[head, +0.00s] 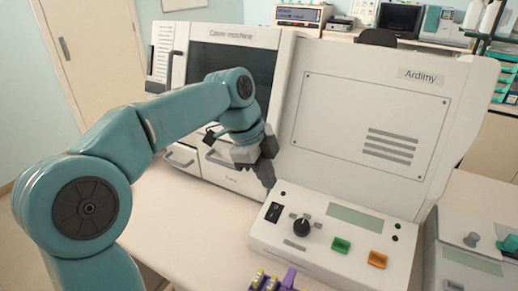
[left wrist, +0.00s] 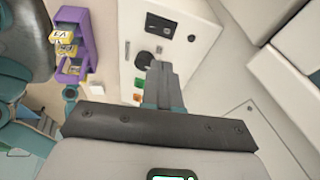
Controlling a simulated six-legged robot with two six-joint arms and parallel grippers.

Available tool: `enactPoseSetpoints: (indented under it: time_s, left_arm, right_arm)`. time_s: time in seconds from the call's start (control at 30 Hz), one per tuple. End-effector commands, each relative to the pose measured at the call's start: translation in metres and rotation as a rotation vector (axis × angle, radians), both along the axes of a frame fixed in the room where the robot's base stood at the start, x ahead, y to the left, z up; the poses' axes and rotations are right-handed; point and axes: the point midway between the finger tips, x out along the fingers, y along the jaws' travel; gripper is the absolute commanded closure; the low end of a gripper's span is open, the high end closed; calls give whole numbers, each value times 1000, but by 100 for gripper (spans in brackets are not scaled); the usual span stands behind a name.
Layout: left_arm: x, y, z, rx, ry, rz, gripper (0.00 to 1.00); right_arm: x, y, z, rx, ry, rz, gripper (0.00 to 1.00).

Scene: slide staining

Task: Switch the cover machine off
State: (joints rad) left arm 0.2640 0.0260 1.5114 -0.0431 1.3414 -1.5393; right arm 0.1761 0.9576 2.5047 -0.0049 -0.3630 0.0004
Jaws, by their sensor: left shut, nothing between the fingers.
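The white cover machine (head: 230,50) with a dark window stands at the back, its label hard to read. To its right is a white unit (head: 340,120) labelled like "Ardimy", with a sloping control panel in front; I cannot tell whether they are one machine. The panel has a black rocker switch (head: 273,212), a black dial (head: 302,226), a green button (head: 340,245) and an orange button (head: 377,259). The rocker switch (left wrist: 160,24) also shows in the left wrist view. My left gripper (head: 267,178) is shut and empty, above and behind the switch, apparently apart from it. My right gripper is out of view.
A purple rack (head: 275,281) with yellow-topped items stands at the front edge of the view, left of the panel. A grey device (head: 470,245) is close on the right. The pale bench (head: 185,225) is clear left of the panel.

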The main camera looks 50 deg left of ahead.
Motion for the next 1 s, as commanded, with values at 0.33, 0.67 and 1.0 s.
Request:
enactPoseSetpoints:
  time_s: [0.33, 0.67, 1.0]
  left_arm:
    - [1, 14, 49, 1, -1, -1, 100]
    - [-1, 16, 52, 0, 0, -1, 100]
    - [-2, 16, 52, 0, 0, 0, 100]
  right_arm:
    - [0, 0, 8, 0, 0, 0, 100]
    - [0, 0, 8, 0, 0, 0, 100]
    - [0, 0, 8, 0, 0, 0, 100]
